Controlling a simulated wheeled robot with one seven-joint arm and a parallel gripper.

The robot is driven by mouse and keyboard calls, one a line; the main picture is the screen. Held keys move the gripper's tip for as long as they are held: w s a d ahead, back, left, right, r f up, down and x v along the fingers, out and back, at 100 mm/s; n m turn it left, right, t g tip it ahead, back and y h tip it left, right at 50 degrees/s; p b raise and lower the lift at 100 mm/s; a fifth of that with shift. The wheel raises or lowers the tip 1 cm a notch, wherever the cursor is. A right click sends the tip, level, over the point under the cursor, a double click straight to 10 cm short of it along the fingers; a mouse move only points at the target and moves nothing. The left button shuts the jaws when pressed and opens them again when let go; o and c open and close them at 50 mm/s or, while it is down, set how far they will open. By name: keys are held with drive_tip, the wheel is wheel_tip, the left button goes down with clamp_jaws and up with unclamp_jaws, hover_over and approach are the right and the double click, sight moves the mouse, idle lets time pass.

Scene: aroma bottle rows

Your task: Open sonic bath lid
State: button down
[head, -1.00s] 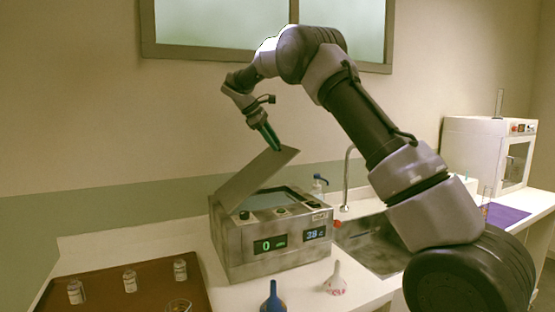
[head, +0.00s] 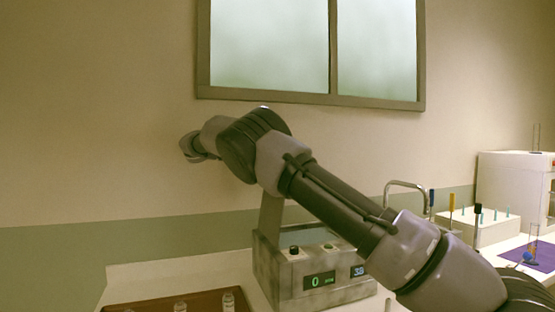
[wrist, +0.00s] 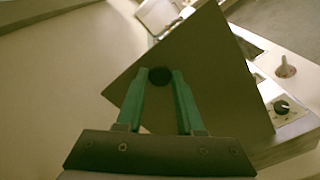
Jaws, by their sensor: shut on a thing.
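The sonic bath (head: 268,271) stands on the counter in the head view, its front showing two lit displays. Its lid (head: 271,214) is raised steeply; only a narrow grey strip shows beside my arm, the rest is hidden. In the wrist view the lid (wrist: 215,75) is a flat dark panel filling the middle. My gripper (wrist: 161,75) has its green fingers shut on the lid's round black knob (wrist: 159,82). In the head view the gripper itself is hidden behind my arm.
A brown tray (head: 150,307) with several small glass bottles lies left of the bath. A tap (head: 405,184) and a white rack (head: 480,232) with several upright tools stand at right. The wall and window (head: 310,50) are behind.

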drive_tip(key=shift+s+a+h, duration=0.3)
drive_tip(key=shift+a+h, duration=0.1)
drive_tip(key=shift+a, duration=0.5)
drive_tip(key=c, duration=0.5)
unclamp_jaws()
drive_tip(key=shift+c, duration=0.2)
